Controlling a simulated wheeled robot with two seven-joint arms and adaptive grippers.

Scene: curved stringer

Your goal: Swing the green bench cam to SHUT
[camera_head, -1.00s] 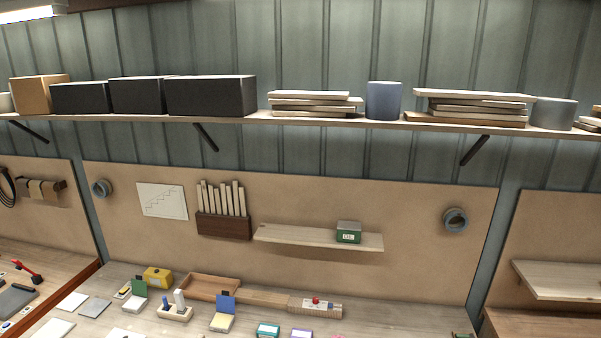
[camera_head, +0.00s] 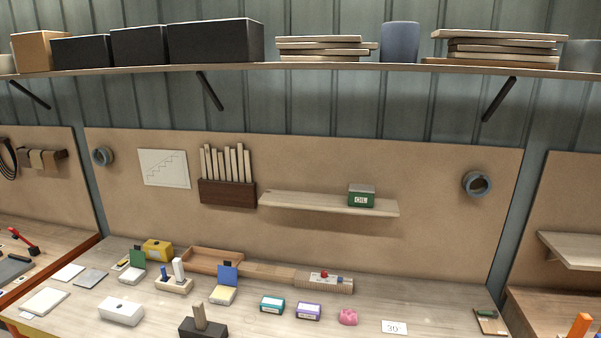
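I cannot make out for certain which thing is the green bench cam, and no SHUT marking is readable. A green upright plate on a small pale block (camera_head: 138,258) stands at the left of the bench. Neither of my grippers is in view.
The bench (camera_head: 270,322) holds a blue-plated block (camera_head: 227,274), a white box (camera_head: 121,311), a dark block with a wooden peg (camera_head: 203,330), a pink lump (camera_head: 348,317) and a "30" card (camera_head: 394,327). A green OIL box (camera_head: 361,197) sits on the wall shelf (camera_head: 300,203).

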